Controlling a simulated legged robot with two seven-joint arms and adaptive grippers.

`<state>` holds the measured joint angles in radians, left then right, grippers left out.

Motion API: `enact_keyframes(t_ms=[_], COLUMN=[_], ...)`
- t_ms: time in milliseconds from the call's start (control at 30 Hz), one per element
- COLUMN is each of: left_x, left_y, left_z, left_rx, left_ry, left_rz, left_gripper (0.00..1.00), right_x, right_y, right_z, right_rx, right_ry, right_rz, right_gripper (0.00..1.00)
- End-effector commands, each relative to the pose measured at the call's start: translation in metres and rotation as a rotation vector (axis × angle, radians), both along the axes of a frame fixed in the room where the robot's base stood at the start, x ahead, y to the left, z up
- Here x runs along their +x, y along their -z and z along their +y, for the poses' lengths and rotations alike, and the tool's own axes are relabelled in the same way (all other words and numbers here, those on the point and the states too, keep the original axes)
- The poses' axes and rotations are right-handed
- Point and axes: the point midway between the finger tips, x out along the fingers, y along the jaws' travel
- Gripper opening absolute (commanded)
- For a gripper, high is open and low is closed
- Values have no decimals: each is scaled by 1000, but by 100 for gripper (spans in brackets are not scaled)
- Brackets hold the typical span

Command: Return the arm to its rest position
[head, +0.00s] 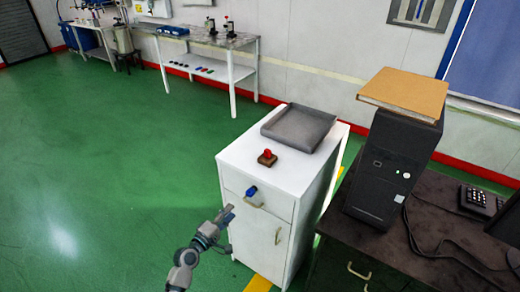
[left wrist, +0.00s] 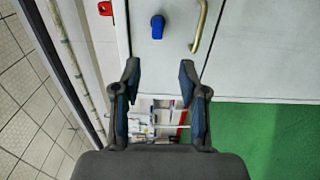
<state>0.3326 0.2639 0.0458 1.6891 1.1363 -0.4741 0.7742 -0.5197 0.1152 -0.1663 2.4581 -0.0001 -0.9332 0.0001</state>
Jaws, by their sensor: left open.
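My left gripper (head: 226,214) is in front of the white cabinet (head: 233,154) in the head view, near its drawer front. In the left wrist view the two fingers of the left gripper (left wrist: 159,72) stand apart with nothing between them. A blue knob (head: 251,191) and a pale handle (head: 255,203) are on the drawer front. The blue knob (left wrist: 157,27) and the handle (left wrist: 200,25) also show beyond the fingertips in the left wrist view, apart from them. My right gripper is not in view.
A grey tray (head: 275,129) and a red button on a brown base (head: 267,158) are on the cabinet top. Green floor (head: 110,180) is clear at left.

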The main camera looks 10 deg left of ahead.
Motion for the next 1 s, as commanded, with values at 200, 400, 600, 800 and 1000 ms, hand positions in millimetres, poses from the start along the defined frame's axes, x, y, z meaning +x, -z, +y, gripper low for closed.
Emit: enact_keyframes(t_ms=[200, 400, 600, 800, 1000], left_x=[-13, -87, -212, -357, -452], left_y=[33, 153, 267, 335, 359], left_z=[-8, -32, -48, -54, -53], left_rx=[109, 520, 950, 1293, 1478], left_ry=[9, 112, 354, 682, 930], left_rz=[61, 276, 490, 640, 700], left_gripper=[43, 43, 43, 43, 43], right_x=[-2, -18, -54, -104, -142], right_y=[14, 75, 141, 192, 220], right_z=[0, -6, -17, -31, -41], right_rx=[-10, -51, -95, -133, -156], right_ry=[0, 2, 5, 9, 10], right_rz=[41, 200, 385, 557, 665], right_gripper=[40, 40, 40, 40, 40])
